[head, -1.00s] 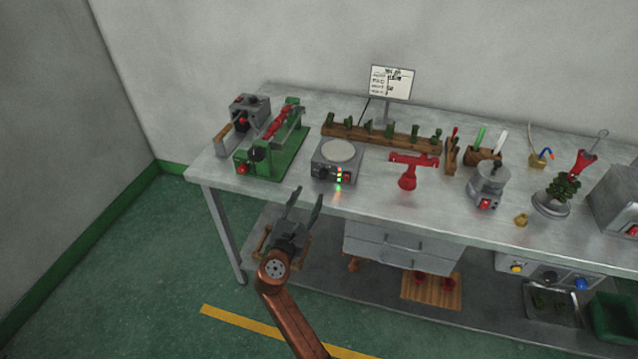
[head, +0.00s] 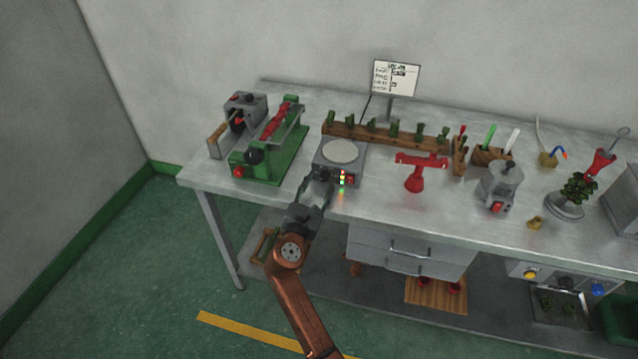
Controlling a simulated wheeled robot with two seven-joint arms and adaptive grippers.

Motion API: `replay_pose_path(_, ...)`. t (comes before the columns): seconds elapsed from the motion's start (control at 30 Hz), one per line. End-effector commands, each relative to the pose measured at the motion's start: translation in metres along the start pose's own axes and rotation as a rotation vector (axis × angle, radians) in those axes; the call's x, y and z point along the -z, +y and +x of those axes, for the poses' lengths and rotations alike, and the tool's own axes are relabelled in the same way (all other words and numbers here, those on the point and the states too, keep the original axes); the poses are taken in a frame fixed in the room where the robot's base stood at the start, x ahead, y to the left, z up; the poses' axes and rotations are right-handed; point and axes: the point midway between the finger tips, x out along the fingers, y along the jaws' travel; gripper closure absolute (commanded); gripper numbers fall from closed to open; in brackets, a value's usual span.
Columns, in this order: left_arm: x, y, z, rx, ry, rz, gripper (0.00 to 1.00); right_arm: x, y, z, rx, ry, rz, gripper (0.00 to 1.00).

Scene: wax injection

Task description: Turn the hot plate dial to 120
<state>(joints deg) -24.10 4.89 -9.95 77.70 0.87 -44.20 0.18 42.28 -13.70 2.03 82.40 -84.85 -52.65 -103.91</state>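The hot plate (head: 352,172) is a grey box with a round pale top, near the table's front edge left of centre. Its front shows small lit green, yellow and red lights and a dark dial (head: 325,174) at the left. My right gripper (head: 317,183) is at the hot plate's front left, with its two fingers apart and its tips at the dial. The tips partly hide the dial, so I cannot tell if they touch it, nor read its setting. My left gripper is not in view.
A green machine with a red roller (head: 266,164) stands close to the left of the hot plate. A red stand (head: 414,179) is to the right, and a wooden rack (head: 383,138) of green pieces is behind. Drawers (head: 408,245) hang under the metal table (head: 372,205).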

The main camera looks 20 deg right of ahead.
Motion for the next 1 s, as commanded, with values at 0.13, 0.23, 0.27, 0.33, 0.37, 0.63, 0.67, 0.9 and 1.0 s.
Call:
replay_pose_path(0.13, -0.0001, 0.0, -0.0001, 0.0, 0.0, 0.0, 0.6, -0.0008, -0.0038, 0.0015, 0.005, -0.001, 0.0, 0.62)
replay_pose_path(0.23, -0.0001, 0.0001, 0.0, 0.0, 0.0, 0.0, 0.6, -0.0008, -0.0042, 0.0016, 0.005, -0.001, -0.001, 0.69)
replay_pose_path(0.27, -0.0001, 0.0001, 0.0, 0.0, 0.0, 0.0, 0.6, -0.0007, -0.0042, 0.0016, 0.005, -0.001, 0.0, 0.71)
replay_pose_path(0.33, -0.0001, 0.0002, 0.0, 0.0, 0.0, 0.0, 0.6, -0.0006, -0.0038, 0.0015, 0.005, -0.001, 0.0, 0.76)
replay_pose_path(0.37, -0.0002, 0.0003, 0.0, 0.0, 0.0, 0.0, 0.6, -0.0005, -0.0035, 0.0014, 0.004, -0.001, 0.0, 0.78)
replay_pose_path(0.63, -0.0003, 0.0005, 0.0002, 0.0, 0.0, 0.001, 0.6, 0.0, -0.0021, 0.0007, 0.003, 0.0, -0.001, 0.96)
replay_pose_path(0.67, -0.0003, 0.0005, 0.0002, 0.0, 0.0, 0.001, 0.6, 0.0001, -0.002, 0.0006, 0.003, 0.0, -0.001, 0.98)
replay_pose_path(0.9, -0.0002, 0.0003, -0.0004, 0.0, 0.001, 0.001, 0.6, 0.0006, 0.0004, -0.0006, 0.0, 0.002, 0.007, 1.0)
replay_pose_path(1.0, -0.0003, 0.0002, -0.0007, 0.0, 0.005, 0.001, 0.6, 0.0, 0.0003, -0.0004, 0.0, 0.002, 0.029, 1.0)
